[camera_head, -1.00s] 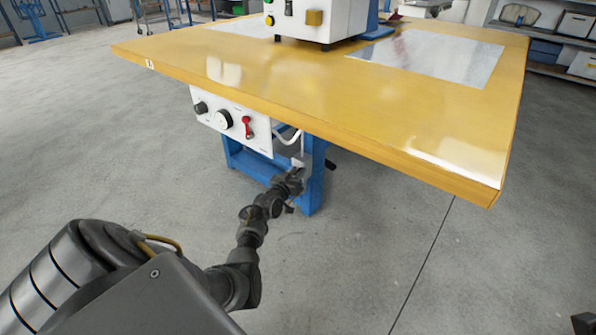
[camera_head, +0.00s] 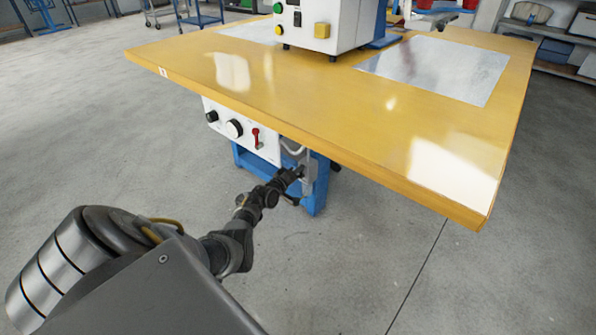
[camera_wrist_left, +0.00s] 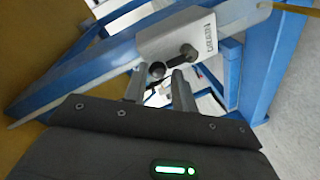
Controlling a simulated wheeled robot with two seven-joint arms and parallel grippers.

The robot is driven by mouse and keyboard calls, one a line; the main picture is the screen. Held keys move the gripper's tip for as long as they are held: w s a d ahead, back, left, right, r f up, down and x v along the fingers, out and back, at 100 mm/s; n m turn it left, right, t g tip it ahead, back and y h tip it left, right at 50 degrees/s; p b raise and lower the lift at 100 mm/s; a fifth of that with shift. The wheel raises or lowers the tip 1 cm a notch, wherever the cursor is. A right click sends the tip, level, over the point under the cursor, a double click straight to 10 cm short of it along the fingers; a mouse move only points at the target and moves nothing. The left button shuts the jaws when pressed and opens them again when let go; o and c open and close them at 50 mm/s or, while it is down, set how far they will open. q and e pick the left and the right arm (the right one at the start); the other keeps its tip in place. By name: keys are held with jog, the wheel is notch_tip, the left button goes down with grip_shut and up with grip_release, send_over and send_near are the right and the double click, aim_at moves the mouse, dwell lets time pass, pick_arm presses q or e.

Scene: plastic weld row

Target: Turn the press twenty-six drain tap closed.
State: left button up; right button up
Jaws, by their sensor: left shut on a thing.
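The drain tap is a pale grey block with a printed label (camera_wrist_left: 178,35) in the left wrist view, with a dark lever (camera_wrist_left: 180,58) ending in a round black knob. In the head view the grey block (camera_head: 309,172) sits under the table edge by the blue leg, and its lever is mostly hidden by my gripper. My left gripper (camera_wrist_left: 158,86) has its two fingers around the knob end and is shut on the lever; it also shows in the head view (camera_head: 298,173). My right gripper is not in view.
The yellow table top (camera_head: 300,105) overhangs just above my left gripper. A white panel (camera_head: 236,122) with black dials and a red lever (camera_head: 257,138) is left of the tap. A blue leg (camera_head: 316,197) stands close by. The concrete floor in front is clear.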

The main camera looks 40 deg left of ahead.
pick_arm(q)
jog(key=shift+o, duration=0.2)
jog(key=shift+s+d+f, duration=0.1)
jog(key=shift+d+f, duration=0.3)
jog(key=shift+f, duration=0.2)
jog(key=o, duration=1)
jog(key=shift+a+r, duration=0.1)
jog(key=shift+a, duration=0.05)
jog(key=shift+a+r, duration=0.15)
jog(key=shift+r, duration=0.1)
